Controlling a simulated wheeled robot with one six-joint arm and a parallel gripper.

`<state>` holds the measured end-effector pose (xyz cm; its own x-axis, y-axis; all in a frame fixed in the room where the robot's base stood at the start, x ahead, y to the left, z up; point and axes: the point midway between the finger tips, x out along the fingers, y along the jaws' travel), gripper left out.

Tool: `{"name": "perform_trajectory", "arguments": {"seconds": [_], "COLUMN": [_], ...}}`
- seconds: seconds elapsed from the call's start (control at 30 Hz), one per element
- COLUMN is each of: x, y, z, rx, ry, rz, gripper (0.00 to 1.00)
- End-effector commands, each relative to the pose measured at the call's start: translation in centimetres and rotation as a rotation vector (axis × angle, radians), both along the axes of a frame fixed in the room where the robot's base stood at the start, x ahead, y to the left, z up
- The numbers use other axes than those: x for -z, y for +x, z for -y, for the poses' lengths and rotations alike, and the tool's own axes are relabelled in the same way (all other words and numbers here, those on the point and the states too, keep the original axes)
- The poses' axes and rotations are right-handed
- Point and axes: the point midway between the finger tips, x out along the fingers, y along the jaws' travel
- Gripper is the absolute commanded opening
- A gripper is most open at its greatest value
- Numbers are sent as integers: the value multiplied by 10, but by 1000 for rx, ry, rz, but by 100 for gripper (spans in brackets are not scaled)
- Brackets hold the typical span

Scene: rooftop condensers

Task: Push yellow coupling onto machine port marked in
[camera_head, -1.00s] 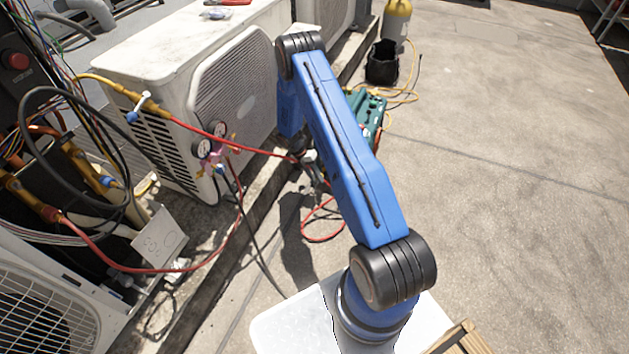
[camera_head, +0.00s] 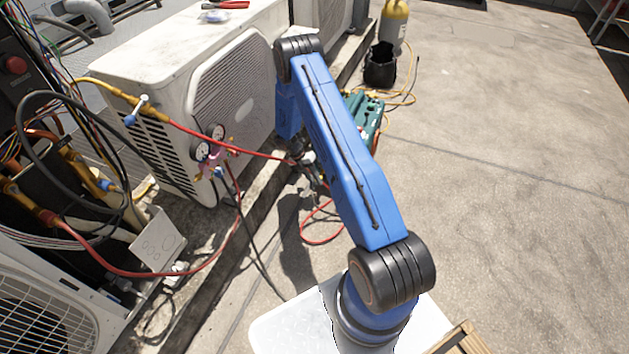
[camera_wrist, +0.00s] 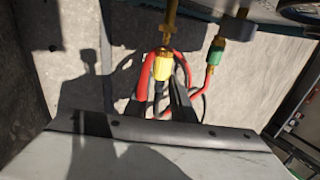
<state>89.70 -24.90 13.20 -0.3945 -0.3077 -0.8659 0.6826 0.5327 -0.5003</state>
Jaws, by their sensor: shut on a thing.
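The yellow coupling (camera_wrist: 162,68) is on a hose end near the middle of the wrist view. My gripper (camera_wrist: 165,88) is shut on it, with dark fingers at its lower end. A brass port (camera_wrist: 171,20) comes down from the machine just above the coupling, in line with it. Their ends meet or overlap in the picture; I cannot tell how far the coupling is on. The "in" mark is not readable. The teal machine (camera_head: 368,122) is partly hidden behind my blue arm in the head view. In the wrist view its edge (camera_wrist: 200,10) is at the top.
A green coupling (camera_wrist: 215,54) with a red hose is on the neighbouring port, close on the right. A red hose (camera_head: 320,239) loops on the ground. A white condenser (camera_head: 232,95) and a gauge manifold (camera_head: 214,152) stand left of my arm. The concrete at right is clear.

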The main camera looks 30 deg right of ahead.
Motion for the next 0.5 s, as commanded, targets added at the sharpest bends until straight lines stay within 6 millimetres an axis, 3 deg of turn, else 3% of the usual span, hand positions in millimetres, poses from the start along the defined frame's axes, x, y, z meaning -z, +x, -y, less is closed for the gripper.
{"name": "perform_trajectory", "arguments": {"seconds": [0.5], "x": [0], "y": [4], "z": [5], "rx": [1], "ry": [0], "rz": [0], "gripper": [0]}}
